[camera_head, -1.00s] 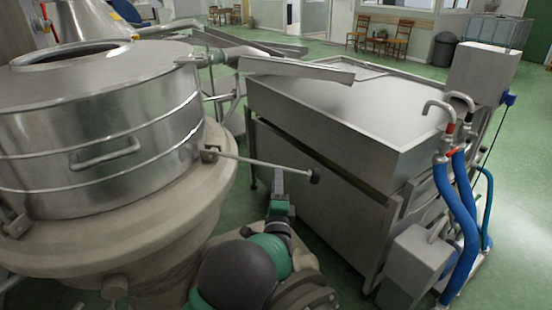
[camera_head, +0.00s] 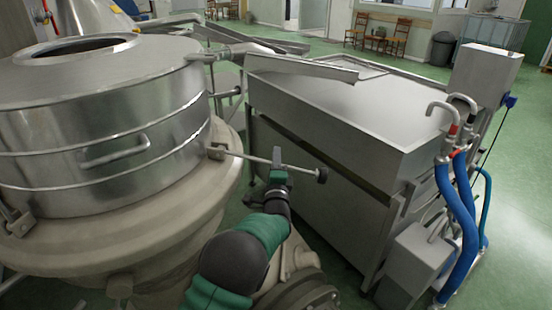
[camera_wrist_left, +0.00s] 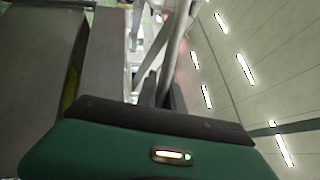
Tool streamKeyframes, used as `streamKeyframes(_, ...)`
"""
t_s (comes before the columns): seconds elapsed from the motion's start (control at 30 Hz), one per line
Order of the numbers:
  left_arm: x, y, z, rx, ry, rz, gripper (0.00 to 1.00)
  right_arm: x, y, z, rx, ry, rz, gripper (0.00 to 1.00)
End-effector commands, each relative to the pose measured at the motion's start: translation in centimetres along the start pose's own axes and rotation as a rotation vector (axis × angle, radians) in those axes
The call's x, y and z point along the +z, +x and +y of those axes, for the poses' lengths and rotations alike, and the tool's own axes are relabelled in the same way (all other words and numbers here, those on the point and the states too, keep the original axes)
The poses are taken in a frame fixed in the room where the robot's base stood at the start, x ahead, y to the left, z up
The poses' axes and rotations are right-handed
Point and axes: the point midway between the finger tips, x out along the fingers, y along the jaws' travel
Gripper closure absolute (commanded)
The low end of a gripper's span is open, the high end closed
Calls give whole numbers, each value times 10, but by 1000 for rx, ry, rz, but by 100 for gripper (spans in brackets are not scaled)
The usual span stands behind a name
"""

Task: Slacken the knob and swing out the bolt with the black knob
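The swing bolt (camera_head: 247,157) is a thin metal rod. It runs from a bracket (camera_head: 216,152) on the steel drum's rim out to the right. The black knob (camera_head: 322,175) sits at its free outer end. Whether the fingers touch the rod is unclear. My right gripper is out of view.
The round steel drum (camera_head: 60,170) with a side handle (camera_head: 115,151) fills the left. A large steel tank (camera_head: 330,205) stands close on the right of the bolt. Blue hoses (camera_head: 455,225) and a grey box (camera_head: 415,262) are further right.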

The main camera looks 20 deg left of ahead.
Motion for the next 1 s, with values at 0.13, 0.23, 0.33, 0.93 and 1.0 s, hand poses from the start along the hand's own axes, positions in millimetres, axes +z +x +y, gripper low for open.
streamKeyframes(0.13,1,-1,5,10,3,-5,100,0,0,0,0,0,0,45)
streamKeyframes(0.23,0,-1,6,11,3,-3,100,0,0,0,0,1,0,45)
streamKeyframes(0.33,-1,-2,6,12,3,0,100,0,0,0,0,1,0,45)
streamKeyframes(0.93,-6,-4,9,19,3,8,100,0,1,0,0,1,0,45)
streamKeyframes(1.0,-7,-4,9,19,3,9,100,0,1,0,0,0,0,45)
